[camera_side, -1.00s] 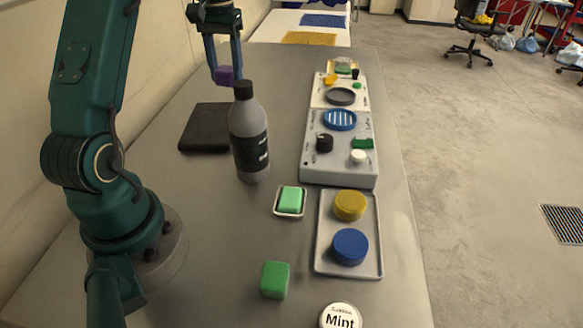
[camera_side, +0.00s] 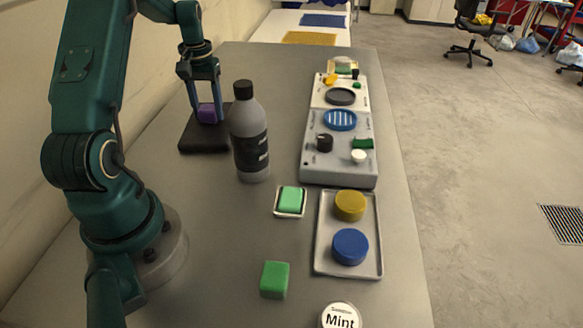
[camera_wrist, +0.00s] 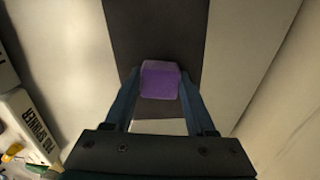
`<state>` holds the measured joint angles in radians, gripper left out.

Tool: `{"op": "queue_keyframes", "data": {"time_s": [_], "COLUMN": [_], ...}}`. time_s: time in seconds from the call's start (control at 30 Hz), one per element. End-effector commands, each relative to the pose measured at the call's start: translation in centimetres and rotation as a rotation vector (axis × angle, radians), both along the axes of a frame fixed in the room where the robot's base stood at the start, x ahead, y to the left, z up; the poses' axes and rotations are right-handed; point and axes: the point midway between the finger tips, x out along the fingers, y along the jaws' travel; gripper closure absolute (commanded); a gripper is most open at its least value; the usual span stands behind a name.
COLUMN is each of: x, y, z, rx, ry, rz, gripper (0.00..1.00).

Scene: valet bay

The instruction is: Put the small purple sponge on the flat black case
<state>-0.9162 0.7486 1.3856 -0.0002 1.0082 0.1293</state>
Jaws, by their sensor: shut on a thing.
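The small purple sponge (camera_side: 207,113) is between the fingers of my gripper (camera_side: 209,117), which is shut on it. In the wrist view the sponge (camera_wrist: 160,80) sits between both fingertips (camera_wrist: 158,88), with dark case surface around it. The flat black case (camera_side: 190,139) lies on the table left of the bottle, and the sponge is over it in the side view. The case also fills the middle of the wrist view (camera_wrist: 155,30). I cannot tell whether the sponge touches the case or hovers just above it.
A grey bottle (camera_side: 249,140) with a black cap stands close to the right of the case. A grey panel (camera_side: 312,165), a tray (camera_side: 350,270) with yellow and blue discs, a green block (camera_side: 274,280) and a green soap on a dish (camera_side: 279,212) are farther right and nearer.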

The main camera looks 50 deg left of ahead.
Motion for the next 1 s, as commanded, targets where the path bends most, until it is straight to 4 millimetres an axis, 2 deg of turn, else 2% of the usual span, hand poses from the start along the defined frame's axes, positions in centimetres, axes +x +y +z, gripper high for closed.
{"op": "queue_keyframes", "data": {"time_s": [0.3,0.33,0.4,0.77,0.87,1.0], "x": [0.0,0.0,0.0,0.0,0.1,0.1], "y": [0.0,0.0,0.0,0.0,0.1,0.1], "z": [-0.3,-0.3,-0.3,0.0,0.8,3.3], "rx": [0.000,0.000,0.000,0.001,0.004,0.006], "ry": [0.000,0.000,0.000,-0.001,-0.002,-0.004], "rz": [0.000,0.000,0.000,0.000,0.000,0.000], "gripper": [0.96,0.40,0.14,0.14,0.14,0.14]}}
